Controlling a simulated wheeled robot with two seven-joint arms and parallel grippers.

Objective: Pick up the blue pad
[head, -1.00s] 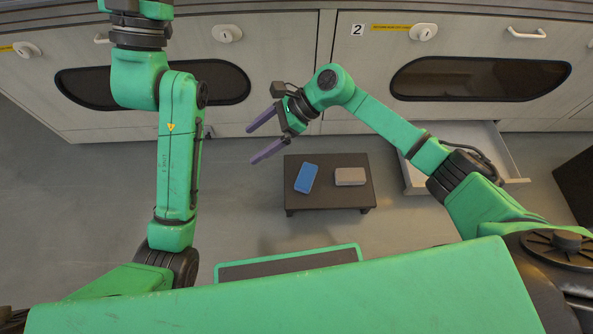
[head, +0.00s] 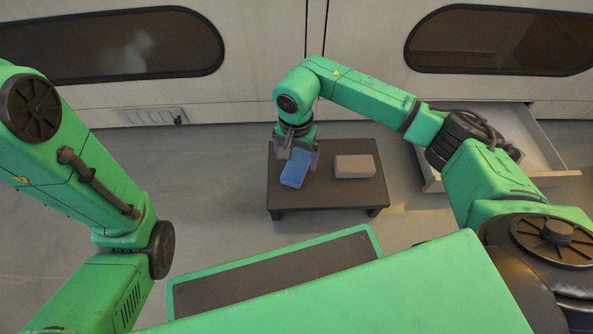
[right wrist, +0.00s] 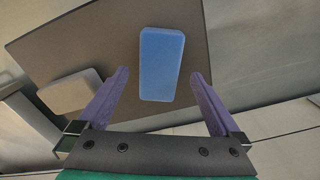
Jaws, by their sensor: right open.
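The blue pad (head: 295,169) lies flat on a small dark table (head: 335,195), on its left part. In the right wrist view the pad (right wrist: 161,64) is ahead of and between the two purple fingers, with a gap on each side. My right gripper (head: 298,158) points down at the table, over the far end of the pad, and hides part of it. In the right wrist view the right gripper (right wrist: 160,85) is open and empty. My left arm shows at the left, but its gripper is outside the view.
A grey-beige block (head: 355,166) lies on the table to the right of the pad, and also shows in the right wrist view (right wrist: 70,92). An open drawer (head: 535,145) stands out at the right. Cabinets line the back. Floor left of the table is clear.

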